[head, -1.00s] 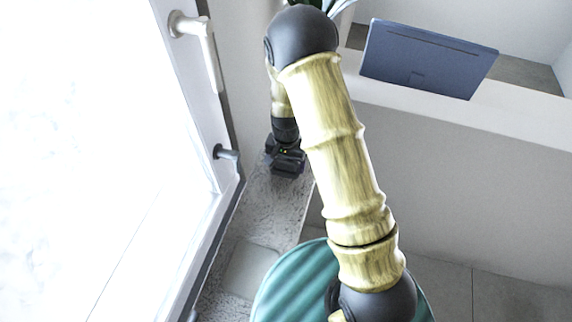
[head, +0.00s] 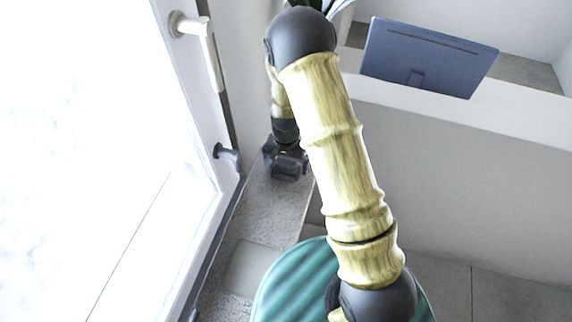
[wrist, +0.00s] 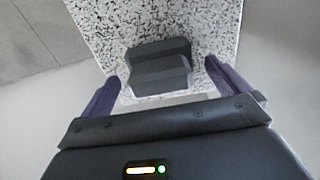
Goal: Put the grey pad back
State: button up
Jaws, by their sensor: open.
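In the wrist view a dark grey, stepped block (wrist: 158,68) lies on a speckled sill, between and just beyond my fingertips. It looks like the grey pad, though I cannot be certain. My gripper (wrist: 161,72) is open, with a gap between each finger and the block. In the head view my gripper (head: 286,166) is low over the far part of the sill (head: 270,208); the dark block there cannot be clearly told from the gripper. A flat, pale grey square (head: 254,268) lies on the sill nearer the camera.
A bright window with a white frame and handle (head: 196,32) borders the sill on the left. A dark peg (head: 226,153) sticks out beside my gripper. A dark blue panel (head: 425,58) stands on a white ledge at right. A ribbed teal round thing (head: 285,290) is below.

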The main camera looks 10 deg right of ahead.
aim_at(286, 162)
notch_tip(286, 162, up, 11)
jog(key=b, duration=0.2)
jog(key=shift+b, duration=0.3)
jog(key=shift+f, duration=0.1)
jog(key=s+d+r+n+t, duration=0.1)
jog(key=s+d+r+n, duration=0.1)
jog(key=s+d, duration=0.3)
jog(key=s+d+r+n+t, duration=0.1)
jog(key=s+d+r+n, duration=0.1)
jog(key=s+d+r, duration=0.3)
jog(key=s, duration=0.4)
jog(key=shift+s+r+t, duration=0.15)
jog(key=shift+r+t, duration=0.15)
dwell(0.7)
